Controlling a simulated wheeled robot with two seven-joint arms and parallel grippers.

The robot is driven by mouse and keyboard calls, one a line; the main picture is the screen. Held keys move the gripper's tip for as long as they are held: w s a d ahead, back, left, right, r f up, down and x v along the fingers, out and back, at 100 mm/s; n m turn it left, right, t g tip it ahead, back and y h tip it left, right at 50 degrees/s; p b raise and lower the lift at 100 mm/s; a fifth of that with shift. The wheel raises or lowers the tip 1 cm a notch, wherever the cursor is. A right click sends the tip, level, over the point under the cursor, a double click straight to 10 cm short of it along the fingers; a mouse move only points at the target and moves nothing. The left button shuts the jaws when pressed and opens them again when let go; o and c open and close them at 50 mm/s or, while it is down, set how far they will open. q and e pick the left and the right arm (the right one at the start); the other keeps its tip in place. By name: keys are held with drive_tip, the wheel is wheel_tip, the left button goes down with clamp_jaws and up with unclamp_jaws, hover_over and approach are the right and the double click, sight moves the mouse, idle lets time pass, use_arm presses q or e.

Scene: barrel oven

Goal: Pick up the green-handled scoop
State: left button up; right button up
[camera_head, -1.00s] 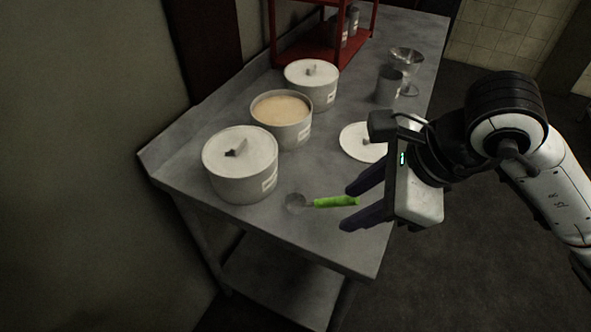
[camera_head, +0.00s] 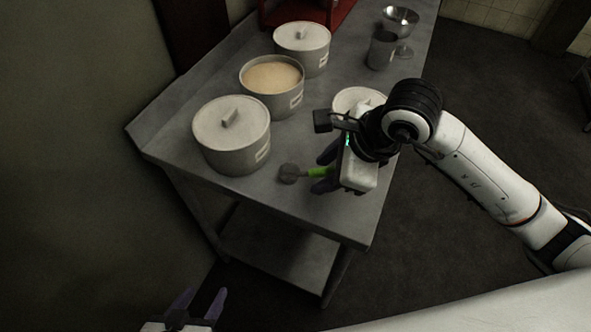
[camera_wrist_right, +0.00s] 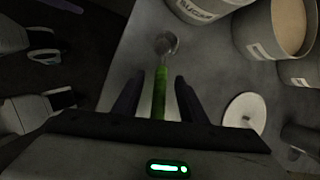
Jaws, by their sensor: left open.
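The scoop has a green handle (camera_head: 319,172) and a round metal bowl (camera_head: 288,173). It lies near the front of the metal table (camera_head: 300,205), bowl to the left. My right gripper (camera_head: 320,170) is over the handle end and partly hides it. In the right wrist view, the green handle (camera_wrist_right: 160,90) runs between the two dark fingers of this gripper (camera_wrist_right: 159,78), with a gap on each side, so it is open. The scoop bowl (camera_wrist_right: 166,44) lies beyond the fingertips. My left gripper (camera_head: 203,294) is open and empty at the bottom edge, apart from the table.
A lidded pot (camera_head: 231,140) stands left of the scoop. An open pot (camera_head: 271,90) with pale contents and another lidded pot (camera_head: 302,50) stand behind it. A loose white lid (camera_head: 350,99) lies behind my right gripper. A metal cup (camera_head: 381,50) stands farther back.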

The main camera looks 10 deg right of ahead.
clamp_jaws()
